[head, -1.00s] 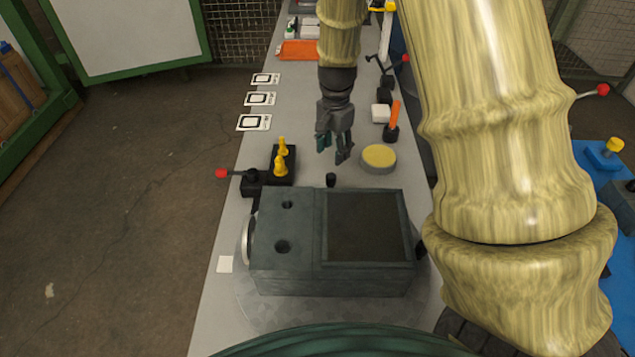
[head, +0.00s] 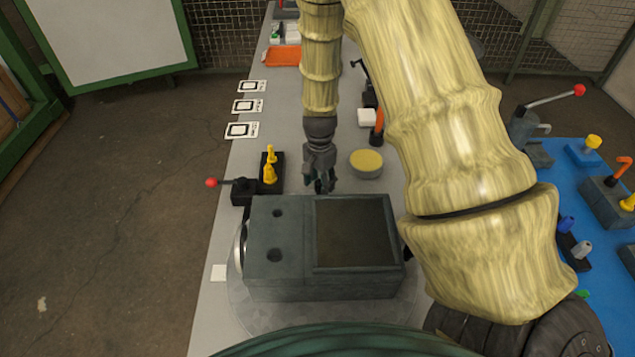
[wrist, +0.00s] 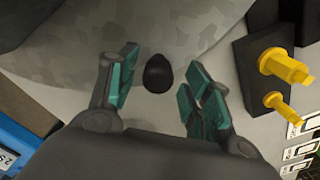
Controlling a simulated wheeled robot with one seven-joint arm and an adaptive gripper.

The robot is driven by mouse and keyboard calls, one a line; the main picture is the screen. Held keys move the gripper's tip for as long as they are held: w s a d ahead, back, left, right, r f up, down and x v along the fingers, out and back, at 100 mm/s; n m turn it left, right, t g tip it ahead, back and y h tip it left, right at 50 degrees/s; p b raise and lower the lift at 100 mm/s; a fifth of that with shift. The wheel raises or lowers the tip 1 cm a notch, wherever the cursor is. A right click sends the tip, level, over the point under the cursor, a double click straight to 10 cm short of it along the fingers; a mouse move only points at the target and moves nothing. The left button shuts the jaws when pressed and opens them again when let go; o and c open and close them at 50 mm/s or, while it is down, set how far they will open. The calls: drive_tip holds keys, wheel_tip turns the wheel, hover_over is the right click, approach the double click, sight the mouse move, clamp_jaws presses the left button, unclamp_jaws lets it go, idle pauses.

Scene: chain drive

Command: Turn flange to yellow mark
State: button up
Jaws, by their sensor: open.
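A mottled grey disc, which looks like the flange (head: 330,315), lies under a dark grey box (head: 280,290). Its curved edge fills the upper left of the wrist view (wrist: 110,30). A black knob (wrist: 158,75) stands at or near the disc's edge; I cannot tell whether it is fixed to it. My gripper (head: 320,187) is just behind the box in the head view and hides the knob there. In the wrist view my gripper (wrist: 158,92) is open, with one finger on each side of the knob and visible gaps. I cannot make out a yellow mark on the disc.
A black block with yellow pegs (head: 270,168) and a red-tipped lever (head: 212,183) stand left of my gripper. A yellow-topped round tin (head: 366,162) stands close on the right. A small white square (head: 218,272) lies left of the disc.

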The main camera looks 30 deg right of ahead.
drive_tip(key=shift+f, duration=0.45)
drive_tip(key=shift+c, duration=0.2)
